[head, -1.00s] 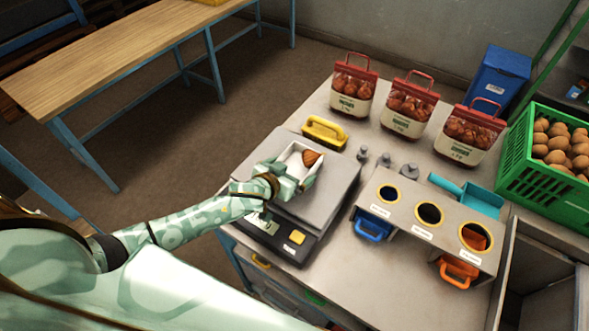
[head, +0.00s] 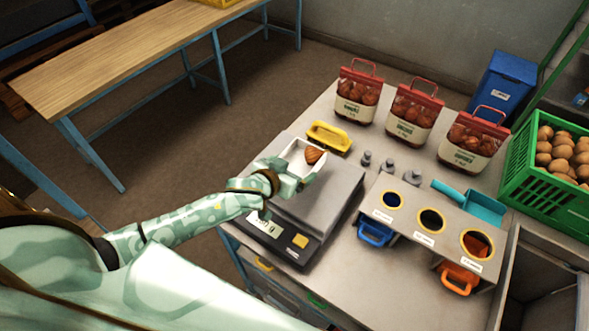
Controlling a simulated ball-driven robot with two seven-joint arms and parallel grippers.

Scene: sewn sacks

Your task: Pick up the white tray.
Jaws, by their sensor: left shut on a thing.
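The small white tray (head: 295,153) is at the scale's plate, with one brown nut-like item (head: 313,155) in it. My left gripper (head: 297,178) is shut on the near side of the tray. The gripper hides part of the tray, and I cannot tell whether the tray touches the plate. The grey scale (head: 328,201) has a dark front panel with a lit display and a yellow button. My right gripper is not in view.
Small grey weights (head: 388,165) and a sorting stand (head: 431,220) with round holes are to the right. Filled sacks (head: 414,108) stand behind. A green crate (head: 545,170) is at the far right.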

